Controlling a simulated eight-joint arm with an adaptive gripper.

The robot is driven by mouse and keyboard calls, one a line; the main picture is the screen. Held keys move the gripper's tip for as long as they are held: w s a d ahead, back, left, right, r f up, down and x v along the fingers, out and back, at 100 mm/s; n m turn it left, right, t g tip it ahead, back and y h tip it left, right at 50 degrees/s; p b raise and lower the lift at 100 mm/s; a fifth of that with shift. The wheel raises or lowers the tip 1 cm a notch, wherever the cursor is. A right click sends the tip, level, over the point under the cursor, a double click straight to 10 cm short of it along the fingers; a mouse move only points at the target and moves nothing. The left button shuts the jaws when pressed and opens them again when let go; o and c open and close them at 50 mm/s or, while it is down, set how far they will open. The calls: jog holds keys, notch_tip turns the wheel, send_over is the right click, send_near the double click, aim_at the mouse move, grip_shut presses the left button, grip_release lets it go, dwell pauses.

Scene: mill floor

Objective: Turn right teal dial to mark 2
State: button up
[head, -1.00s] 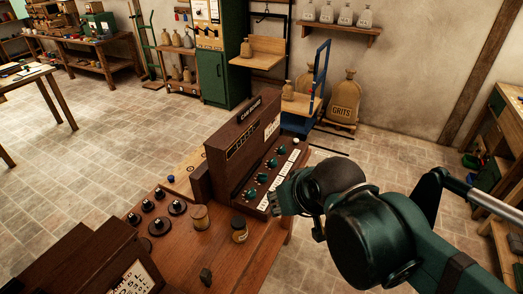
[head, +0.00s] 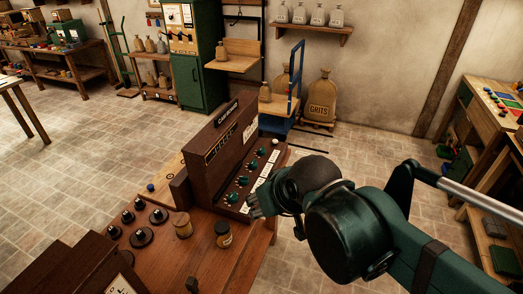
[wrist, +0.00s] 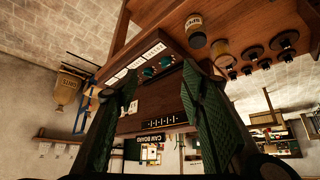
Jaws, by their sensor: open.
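The dark wooden cam board (head: 228,128) stands on the bench with a row of teal dials (head: 243,180) along its sloping front panel. The right dial (head: 260,153) is at the far end of the row in the head view. My gripper (head: 256,204) is open and hangs beside the panel's front edge, near its label strip. In the wrist view the board is upside down, and two teal dials (wrist: 166,61) show between the open fingers of my gripper (wrist: 160,76). The left finger covers part of the row there. The dial pointers and marks are too small to read.
A white knob (head: 275,142) sits beyond the dials. A dark jar (head: 223,234), a tan jar (head: 182,225) and several black knobbed pieces (head: 141,236) stand on the bench (head: 205,262).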

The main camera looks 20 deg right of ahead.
jog(key=w+d+r+n+g+p, duration=0.1)
jog(key=w+d+r, duration=0.15)
jog(key=w, duration=0.45)
jog(key=w+d+r+n+g+p, duration=0.1)
jog(key=w+r, duration=0.3)
jog(key=w, duration=0.3)
jog(key=n+g+p, duration=0.5)
jog(key=n+p, duration=0.1)
jog(key=n, duration=0.1)
send_over(262, 148)
jog(key=f, duration=1.9)
jog(key=shift+s+a+f, duration=0.2)
jog(key=shift+a+f, duration=0.15)
jog(key=shift+f, duration=0.05)
jog(key=shift+w+d+f, duration=0.2)
jog(key=shift+f, duration=0.3)
jog(key=shift+f, duration=3.85)
